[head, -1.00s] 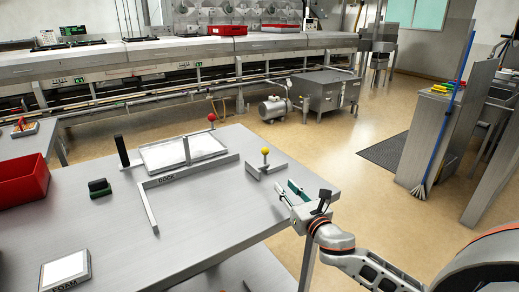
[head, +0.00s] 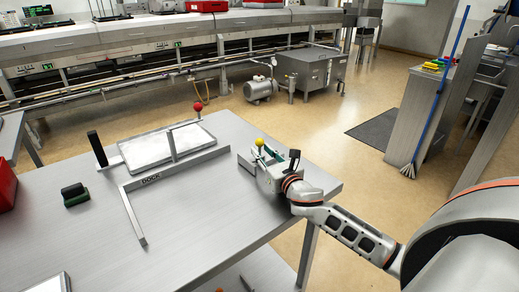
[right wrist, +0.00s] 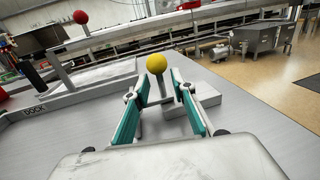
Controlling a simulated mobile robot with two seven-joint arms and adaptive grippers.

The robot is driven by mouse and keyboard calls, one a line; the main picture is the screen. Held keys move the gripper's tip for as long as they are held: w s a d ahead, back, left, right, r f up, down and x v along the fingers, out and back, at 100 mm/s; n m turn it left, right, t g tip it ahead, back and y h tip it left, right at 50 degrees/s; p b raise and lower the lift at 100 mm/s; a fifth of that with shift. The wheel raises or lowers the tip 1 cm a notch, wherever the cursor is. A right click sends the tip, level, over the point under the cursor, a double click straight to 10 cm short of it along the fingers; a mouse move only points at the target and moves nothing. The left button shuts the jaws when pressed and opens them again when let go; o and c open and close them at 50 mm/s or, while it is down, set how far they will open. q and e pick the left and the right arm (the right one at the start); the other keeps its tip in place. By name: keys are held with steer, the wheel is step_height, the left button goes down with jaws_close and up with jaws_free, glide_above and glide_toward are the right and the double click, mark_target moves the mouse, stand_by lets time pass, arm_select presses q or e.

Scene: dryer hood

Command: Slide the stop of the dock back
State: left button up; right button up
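The dock (head: 133,218) is an L-shaped metal rail marked DOCK on the steel table. A metal block with an upright post and a yellow ball knob (head: 259,142) stands off the rail's right end; it looks like the stop. The knob also shows in the right wrist view (right wrist: 156,63). My right gripper (head: 265,156) is at this block, partly hiding it. In the right wrist view its teal-padded fingers (right wrist: 163,88) are spread, with the post between or just beyond their tips; contact cannot be told. My left gripper is not in view.
A flat metal tray (head: 158,148) with a pale top lies behind the rail, near a black upright handle (head: 97,148) and a red ball knob (head: 198,107). A green-black block (head: 75,194) lies left. The table's front middle is clear.

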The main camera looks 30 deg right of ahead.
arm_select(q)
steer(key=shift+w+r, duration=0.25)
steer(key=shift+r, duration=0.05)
arm_select(e)
steer(key=shift+w+d, duration=0.15)
steer(key=shift+w, duration=1)
jaws_close()
steer(key=shift+w+d+r, duration=0.1)
steer(key=shift+w+d, duration=0.05)
steer(key=shift+d, duration=1.15)
steer(key=shift+w+d+r, duration=0.1)
steer(key=shift+d, duration=1.15)
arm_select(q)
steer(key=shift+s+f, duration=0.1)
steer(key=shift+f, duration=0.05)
arm_select(e)
steer(key=shift+r, duration=0.1)
jaws_free()
steer(key=shift+d, duration=0.1)
steer(key=shift+s, duration=0.1)
